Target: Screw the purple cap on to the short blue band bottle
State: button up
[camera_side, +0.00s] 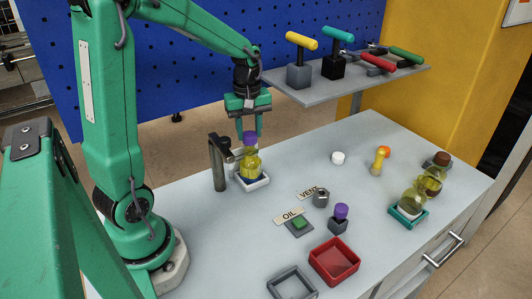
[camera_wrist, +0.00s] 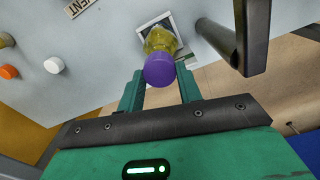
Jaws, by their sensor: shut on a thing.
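A short bottle of yellow liquid with a dark blue band (camera_side: 250,165) stands upright in a white square holder (camera_side: 262,183). It also shows in the wrist view (camera_wrist: 161,40). A purple cap (camera_side: 250,138) sits right over its neck, and in the wrist view the cap (camera_wrist: 159,70) hides the bottle's mouth. They look in contact; I cannot tell whether the thread is engaged. My gripper (camera_side: 249,134) points straight down and is shut on this cap. A second purple cap (camera_side: 341,210) rests on a small dark block.
A dark post (camera_side: 217,165) with an arm stands close left of the bottle. A green OIL button (camera_side: 298,222), a red tray (camera_side: 335,261) and a grey tray (camera_side: 291,284) lie in front. A white cap (camera_side: 338,158) lies behind.

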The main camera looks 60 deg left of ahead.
aim_at(249, 134)
jog(key=shift+f, duration=1.05)
jog(key=o, duration=1.1)
jog(key=shift+r, duration=3.9)
